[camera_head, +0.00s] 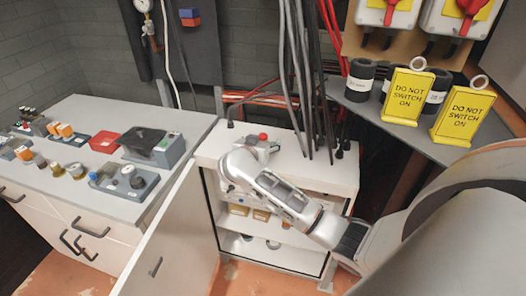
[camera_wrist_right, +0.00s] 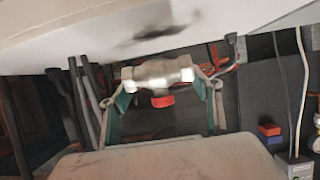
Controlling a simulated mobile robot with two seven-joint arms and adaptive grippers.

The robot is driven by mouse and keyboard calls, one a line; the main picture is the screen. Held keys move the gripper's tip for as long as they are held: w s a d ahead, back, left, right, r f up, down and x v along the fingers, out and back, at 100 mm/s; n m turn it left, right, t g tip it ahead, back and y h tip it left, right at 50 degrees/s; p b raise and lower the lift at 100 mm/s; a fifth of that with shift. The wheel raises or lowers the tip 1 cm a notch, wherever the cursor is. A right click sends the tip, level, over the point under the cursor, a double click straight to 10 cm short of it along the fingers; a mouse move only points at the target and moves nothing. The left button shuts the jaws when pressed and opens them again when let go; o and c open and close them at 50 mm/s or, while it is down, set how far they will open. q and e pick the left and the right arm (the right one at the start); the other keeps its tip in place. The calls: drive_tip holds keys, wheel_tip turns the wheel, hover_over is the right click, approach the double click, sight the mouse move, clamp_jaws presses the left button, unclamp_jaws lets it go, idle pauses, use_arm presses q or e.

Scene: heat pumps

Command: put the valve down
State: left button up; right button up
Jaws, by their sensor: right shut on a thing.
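The valve (camera_wrist_right: 157,74) is a silver metal body with a red cap. In the right wrist view it lies between the green-padded fingers of my right gripper (camera_wrist_right: 160,84), which is shut on it. A dark shadow shows on the white surface beside it, with a gap, so the valve seems held slightly off that surface. In the head view the valve (camera_head: 263,141) shows by its red cap at the white cabinet top (camera_head: 325,172). My right gripper (camera_head: 262,149) is there, partly hidden by my wrist. My left gripper is out of view.
The open cabinet (camera_head: 290,256) has shelves with small brown boxes; its door (camera_head: 160,245) swings out to the left. A grey bench (camera_head: 90,115) at left carries several parts. Hanging cables (camera_head: 300,75) stand behind the cabinet top. Yellow signs (camera_head: 407,97) stand on the right shelf.

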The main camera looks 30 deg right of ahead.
drive_tip(key=shift+f, duration=2.05)
drive_tip(key=shift+f, duration=0.1)
drive_tip(key=o, duration=1.4)
drive_tip(key=shift+f, duration=0.1)
